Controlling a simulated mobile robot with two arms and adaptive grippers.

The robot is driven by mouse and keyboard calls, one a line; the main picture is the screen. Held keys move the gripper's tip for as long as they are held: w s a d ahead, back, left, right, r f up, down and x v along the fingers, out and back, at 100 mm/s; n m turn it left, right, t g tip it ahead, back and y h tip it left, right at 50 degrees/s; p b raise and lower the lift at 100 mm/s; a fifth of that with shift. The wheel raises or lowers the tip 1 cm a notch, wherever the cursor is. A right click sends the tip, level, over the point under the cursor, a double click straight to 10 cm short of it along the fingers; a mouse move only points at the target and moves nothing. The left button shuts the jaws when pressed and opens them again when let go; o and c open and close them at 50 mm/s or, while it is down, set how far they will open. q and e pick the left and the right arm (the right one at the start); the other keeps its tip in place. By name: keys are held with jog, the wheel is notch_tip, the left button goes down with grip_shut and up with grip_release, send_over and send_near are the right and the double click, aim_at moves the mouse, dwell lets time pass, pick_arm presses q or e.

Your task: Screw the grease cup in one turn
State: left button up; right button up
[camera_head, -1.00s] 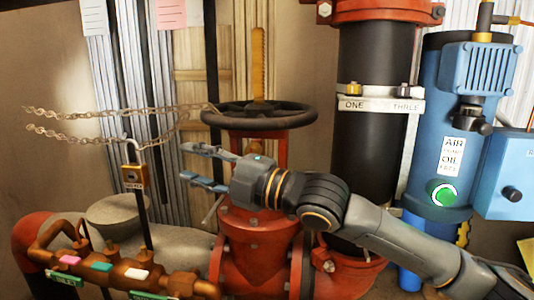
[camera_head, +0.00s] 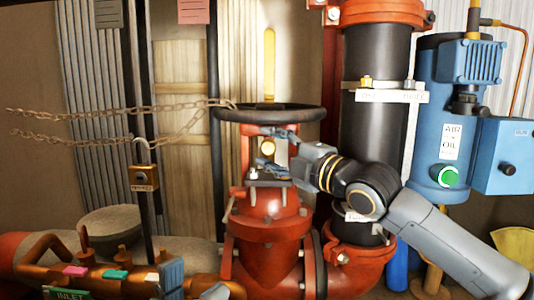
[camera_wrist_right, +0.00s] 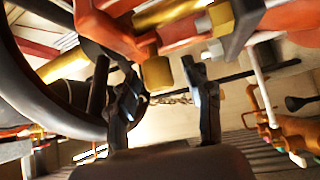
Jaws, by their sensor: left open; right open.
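The grease cup (camera_head: 268,147) is a small brass piece on the red valve's yoke, below the dark handwheel (camera_head: 268,113). My right gripper (camera_head: 265,148) is open, with one finger above and one below the cup in the head view. In the right wrist view the brass cup (camera_wrist_right: 156,73) shows just beyond and between the spread fingertips of the right gripper (camera_wrist_right: 163,80). I cannot tell whether either finger touches it. My left gripper (camera_head: 193,284) is open and empty at the bottom edge of the head view, in front of the copper pipework.
A chain (camera_head: 110,112) runs from the handwheel leftward, and a brass padlock (camera_head: 143,178) hangs near a dark upright. The black riser pipe (camera_head: 375,145) and blue pump (camera_head: 443,110) stand to the right. Copper pipework (camera_head: 110,272) fills the lower left.

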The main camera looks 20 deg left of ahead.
jog(key=shift+w+a+r, duration=0.1)
jog(key=shift+w+a, duration=0.25)
jog(key=shift+w, duration=0.05)
grip_shut()
jog(key=m+t+y, duration=0.1)
jog(key=m+t, duration=0.1)
jog(key=shift+s+a+m, duration=0.1)
jog(key=shift+m, duration=0.3)
jog(key=shift+m+t+y+p, duration=0.6)
jog(key=shift+m+t, duration=1)
jog(key=shift+m, duration=0.6)
jog(key=shift+t, duration=0.3)
